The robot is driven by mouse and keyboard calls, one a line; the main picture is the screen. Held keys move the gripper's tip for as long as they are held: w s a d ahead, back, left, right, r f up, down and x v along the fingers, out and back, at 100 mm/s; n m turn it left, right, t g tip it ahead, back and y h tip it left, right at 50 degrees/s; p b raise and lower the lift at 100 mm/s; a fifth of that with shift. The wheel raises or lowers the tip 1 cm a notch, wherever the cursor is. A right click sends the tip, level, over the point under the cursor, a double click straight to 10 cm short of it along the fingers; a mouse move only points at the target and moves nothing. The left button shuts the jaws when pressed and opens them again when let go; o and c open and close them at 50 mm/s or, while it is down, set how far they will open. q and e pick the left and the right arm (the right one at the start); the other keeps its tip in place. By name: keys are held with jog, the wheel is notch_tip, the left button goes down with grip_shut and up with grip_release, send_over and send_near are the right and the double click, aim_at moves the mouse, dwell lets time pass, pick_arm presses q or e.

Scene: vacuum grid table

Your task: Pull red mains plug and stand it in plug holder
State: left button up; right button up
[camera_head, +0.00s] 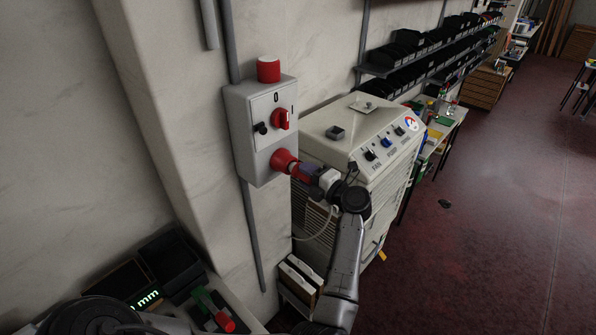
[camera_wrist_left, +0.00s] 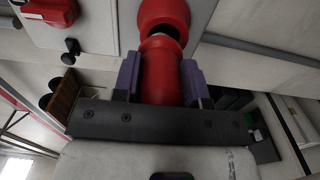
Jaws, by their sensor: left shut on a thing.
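The red mains plug (camera_wrist_left: 162,78) is between the purple finger pads of my left gripper (camera_wrist_left: 161,80), which is shut on it. The red socket (camera_head: 283,160) is on the lower front of the grey switch box, and my left gripper (camera_head: 303,172) is right in front of it. In the left wrist view the plug's front end is at the mouth of the red socket (camera_wrist_left: 165,17), with a dark gap showing at one side. I cannot tell how deep the plug sits. I cannot make out the plug holder for sure. My right gripper is not in view.
The grey switch box (camera_head: 262,128) has a red rotary switch and a red top knob. A cream cabinet (camera_head: 340,145) stands close on the right, under and behind my arm. A pale cable (camera_head: 318,236) hangs below. A digital readout (camera_head: 140,300) is at the lower left. Red floor is open at right.

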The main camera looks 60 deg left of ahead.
pick_arm(q)
jog(key=shift+v, duration=1.3)
jog(key=shift+w, duration=0.1)
jog(key=shift+d+r+t, duration=0.15)
jog(key=shift+r+t, duration=0.1)
jog(key=shift+t, duration=0.05)
jog(key=s+d+m+t+h, duration=0.2)
jog(key=d+m+t, duration=0.6)
jog(key=d, duration=0.8)
jog(key=s+d+f+m+t+h, duration=0.1)
jog(key=d+m+t+h, duration=0.5)
jog(key=d+t, duration=0.6)
jog(key=s+d+m, duration=0.1)
jog(key=d, duration=0.3)
jog(key=shift+s+f+m+t, duration=0.25)
jog(key=shift+f+m+t, duration=0.05)
jog(key=shift+m+t, duration=0.1)
